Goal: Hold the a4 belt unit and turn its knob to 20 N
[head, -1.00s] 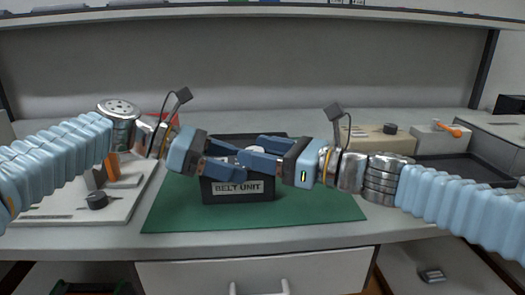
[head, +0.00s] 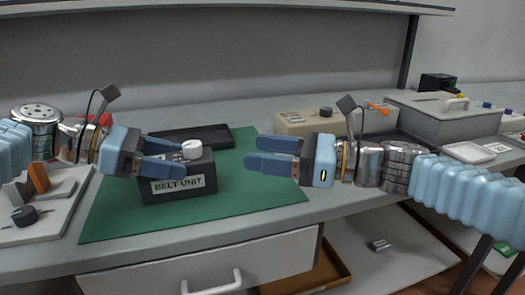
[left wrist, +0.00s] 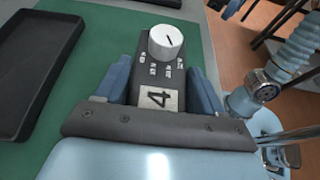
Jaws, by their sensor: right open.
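The belt unit (head: 180,186) is a dark box with a "BELT UNIT" label on its front. It stands on the green mat (head: 115,215). In the left wrist view the unit shows a "4" tag, and the knob (left wrist: 166,41) has a dark pointer line and small markings too small to read.
A black tray (head: 205,135) lies behind the unit. A white board with a black knob (head: 25,215) is at the left. A beige box (head: 310,122) and a grey lidded bin (head: 440,115) stand at the back right. The mat's right part is clear.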

